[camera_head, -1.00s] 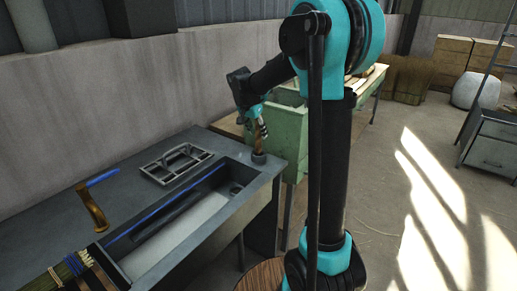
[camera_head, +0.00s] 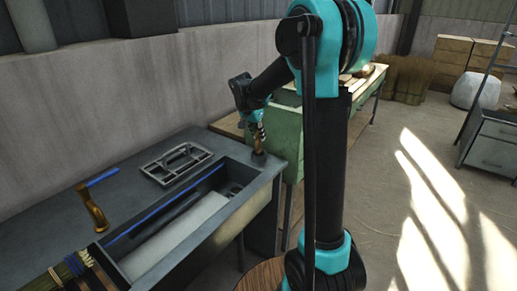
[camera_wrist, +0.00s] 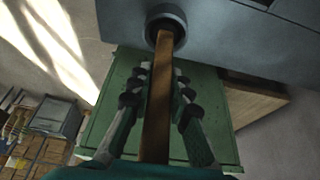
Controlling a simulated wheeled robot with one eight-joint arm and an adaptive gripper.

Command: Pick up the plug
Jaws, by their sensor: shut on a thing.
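The plug is a long orange-brown stick (camera_wrist: 156,125) that runs between my fingers in the wrist view. Its far end meets a dark round ring (camera_wrist: 166,17) on the grey counter; whether it sits inside the ring or just above is hard to tell. In the head view the plug (camera_head: 258,145) stands nearly upright at the counter's far right corner. My gripper (camera_wrist: 160,88) is shut on the plug, one finger on each side. My gripper also shows in the head view (camera_head: 257,131), small and partly blurred into the plug.
A long sink (camera_head: 190,225) is set in the grey counter beside the plug. A green cabinet (camera_head: 286,142) stands close behind. A bristled bundle (camera_head: 70,268) lies at lower left.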

